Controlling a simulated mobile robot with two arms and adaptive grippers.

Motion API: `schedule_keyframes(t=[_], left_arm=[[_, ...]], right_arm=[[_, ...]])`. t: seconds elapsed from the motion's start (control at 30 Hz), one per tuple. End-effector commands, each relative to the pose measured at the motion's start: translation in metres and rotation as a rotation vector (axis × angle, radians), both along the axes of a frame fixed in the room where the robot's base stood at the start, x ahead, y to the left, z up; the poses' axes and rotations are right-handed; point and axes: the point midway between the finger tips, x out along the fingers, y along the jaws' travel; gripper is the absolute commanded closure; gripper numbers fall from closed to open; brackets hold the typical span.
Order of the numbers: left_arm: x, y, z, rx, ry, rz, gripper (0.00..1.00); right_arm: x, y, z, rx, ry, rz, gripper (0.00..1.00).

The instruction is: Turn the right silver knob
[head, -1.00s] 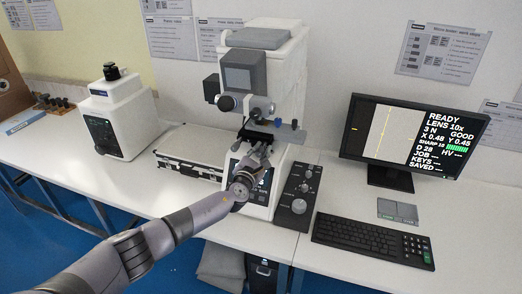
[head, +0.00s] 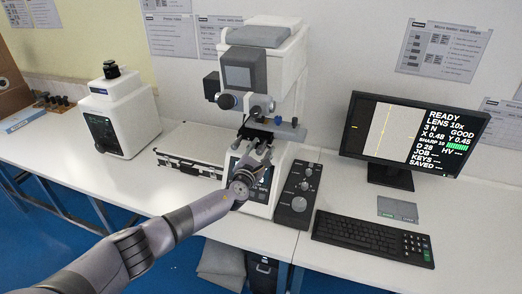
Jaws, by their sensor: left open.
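The hardness tester (head: 285,85) is a white machine with a grey screen, standing at the middle of the bench. A round grey knob (head: 228,102) sticks out on the left below its screen, and a smaller silver knob (head: 272,106) is to its right. A blue knob (head: 278,121) sits lower, by the dark stage. My left gripper (head: 258,150) is in front of the tester, just below the stage, with its fingers pointing up. It is open and looks empty. Its fingers partly hide the tester's lower front; I cannot tell whether they touch anything. My right gripper is not in view.
A black control box (head: 292,212) with several silver dials stands right of the tester. A monitor (head: 412,135) and a keyboard (head: 372,240) are farther right. A silver case (head: 190,162) and another white machine (head: 125,120) are left. The front left benchtop is clear.

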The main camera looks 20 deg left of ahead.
Motion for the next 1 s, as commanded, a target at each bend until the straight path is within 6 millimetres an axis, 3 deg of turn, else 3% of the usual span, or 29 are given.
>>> schedule_keyframes(t=[0.27, 0.8, 1.0], left_arm=[[-0.009, 0.001, 0.000, -0.002, -0.001, 0.000, 0.59], [-0.095, 0.003, -0.001, -0.001, 0.002, -0.001, 0.59], [-0.116, 0.004, 0.000, 0.000, 0.001, -0.001, 0.59]], right_arm=[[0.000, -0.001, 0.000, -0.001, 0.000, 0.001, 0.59], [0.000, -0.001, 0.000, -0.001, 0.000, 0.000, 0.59], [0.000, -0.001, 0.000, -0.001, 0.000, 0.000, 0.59]])
